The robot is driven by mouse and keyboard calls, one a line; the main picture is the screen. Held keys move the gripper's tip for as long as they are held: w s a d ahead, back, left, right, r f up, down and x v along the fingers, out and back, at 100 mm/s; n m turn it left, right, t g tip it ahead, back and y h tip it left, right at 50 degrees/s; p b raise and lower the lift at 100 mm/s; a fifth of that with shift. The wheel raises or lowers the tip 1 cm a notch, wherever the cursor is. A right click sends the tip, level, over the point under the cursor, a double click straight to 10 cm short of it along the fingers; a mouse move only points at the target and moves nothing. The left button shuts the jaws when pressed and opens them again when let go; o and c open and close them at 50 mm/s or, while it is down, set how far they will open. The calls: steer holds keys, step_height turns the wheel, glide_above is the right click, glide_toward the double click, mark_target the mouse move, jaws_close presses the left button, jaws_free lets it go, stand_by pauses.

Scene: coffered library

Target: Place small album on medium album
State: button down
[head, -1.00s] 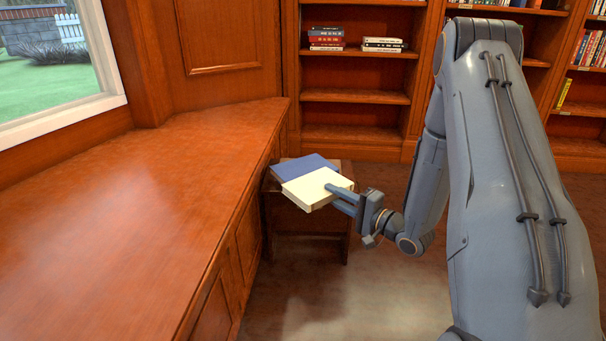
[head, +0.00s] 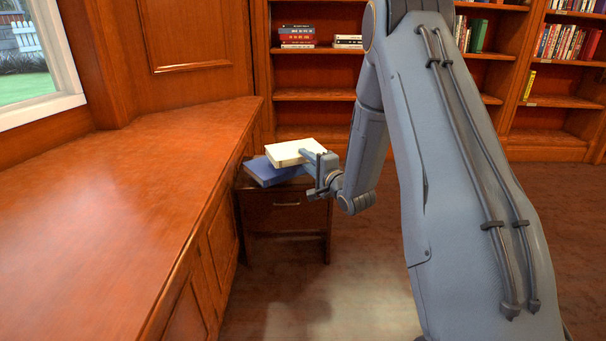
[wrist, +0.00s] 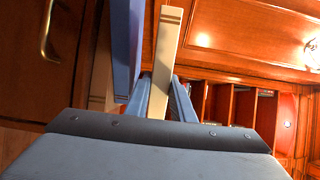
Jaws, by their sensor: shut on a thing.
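The small album is cream-coloured (head: 292,150) and is gripped between the two fingers of my gripper (head: 308,161). In the wrist view its pale spine with brown bands (wrist: 165,62) stands between the fingers (wrist: 160,100). The medium album appears to be the blue one (head: 268,173), lying flat on a small wooden cabinet (head: 287,215). The cream album is over the back and right part of the blue one and hides that part. In the wrist view a narrow gap shows between the blue album (wrist: 124,45) and the cream one.
A long wooden counter (head: 110,210) runs along the left, close beside the cabinet. Bookshelves (head: 320,105) with several books line the back wall. The cabinet has a drawer with a handle (wrist: 47,30). The floor (head: 345,290) in front and to the right is clear.

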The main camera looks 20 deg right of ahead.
steer(key=shift+f+b, duration=0.8)
steer(key=shift+f, duration=0.95)
steer(key=shift+f, duration=0.1)
steer(key=c, duration=1.5)
jaws_free()
steer(key=shift+f, duration=0.1)
steer(key=shift+c, duration=0.2)
